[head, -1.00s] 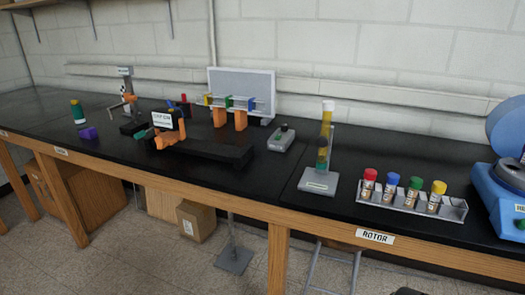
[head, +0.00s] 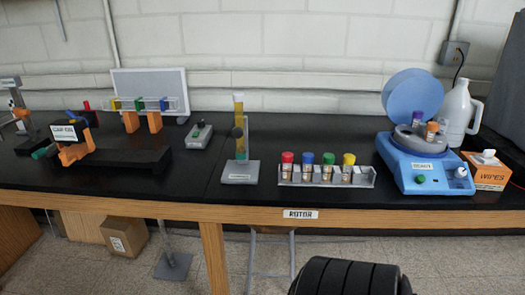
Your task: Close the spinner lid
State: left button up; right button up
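The spinner (head: 408,185) is a blue and white bench machine on the black bench at the right of the head view. Its round blue lid (head: 410,92) stands open, tilted up at the back of the machine. The grey rotor bowl (head: 411,144) is uncovered. A purple-capped tube (head: 427,116) and an orange-capped tube (head: 432,128) stick up from it. A green button (head: 420,179) and a small label are on the front. Neither of my grippers is in view.
A rack (head: 326,178) with red, blue, green and yellow capped tubes stands left of the spinner. A white jug (head: 457,115) and an orange wipes box (head: 487,172) stand to its right. A dark ribbed thing (head: 350,278) is at the bottom edge. The bench front is clear.

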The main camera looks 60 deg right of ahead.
aim_at(410, 90)
jog(key=z, duration=3.05)
jog(key=i+z, duration=0.1)
